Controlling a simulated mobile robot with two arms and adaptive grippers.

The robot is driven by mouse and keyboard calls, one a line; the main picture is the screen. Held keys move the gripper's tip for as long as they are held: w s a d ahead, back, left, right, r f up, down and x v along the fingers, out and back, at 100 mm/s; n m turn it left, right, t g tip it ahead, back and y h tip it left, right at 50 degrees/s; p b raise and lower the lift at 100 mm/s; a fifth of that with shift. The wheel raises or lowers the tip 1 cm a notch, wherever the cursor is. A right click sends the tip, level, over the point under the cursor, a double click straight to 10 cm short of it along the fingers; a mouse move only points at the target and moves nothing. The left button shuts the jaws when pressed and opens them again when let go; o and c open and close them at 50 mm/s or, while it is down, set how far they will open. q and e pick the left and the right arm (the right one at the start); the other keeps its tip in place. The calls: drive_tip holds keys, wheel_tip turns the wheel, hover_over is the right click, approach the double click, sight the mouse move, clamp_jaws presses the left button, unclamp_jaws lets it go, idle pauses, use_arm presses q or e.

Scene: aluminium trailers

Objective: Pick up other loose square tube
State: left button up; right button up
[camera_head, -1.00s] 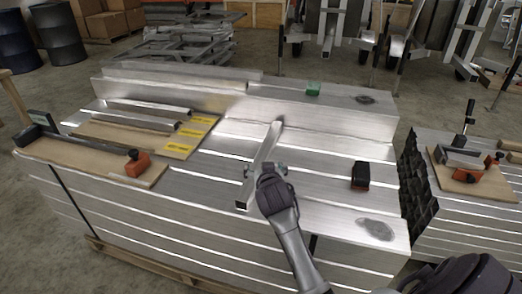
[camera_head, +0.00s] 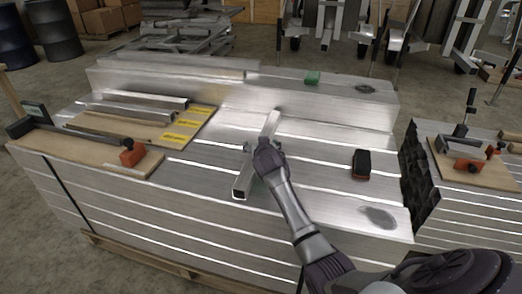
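A loose silver square tube (camera_head: 243,184) lies slantwise on the top of the aluminium stack (camera_head: 320,185), its open end facing me. My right gripper (camera_head: 261,146) is over the middle of this tube and hides part of it. Its fingertips lie at the tube's sides, but I cannot tell whether they are closed on it. Another silver square tube (camera_head: 146,97) lies on a wooden board at the left of the stack, with a second tube (camera_head: 128,109) just in front of it. My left gripper is not in view.
A wooden board with yellow labels (camera_head: 183,127) lies at the left. A clamp with an orange block (camera_head: 131,152) is at the front left. A black-and-red box (camera_head: 361,165) lies on the stack's right, a green block (camera_head: 312,77) on the raised rear tier. Another stack stands right.

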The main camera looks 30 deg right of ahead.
drive_tip(key=shift+w+d, duration=0.15)
drive_tip(key=shift+w, duration=0.15)
drive_tip(key=shift+c, duration=0.3)
clamp_jaws()
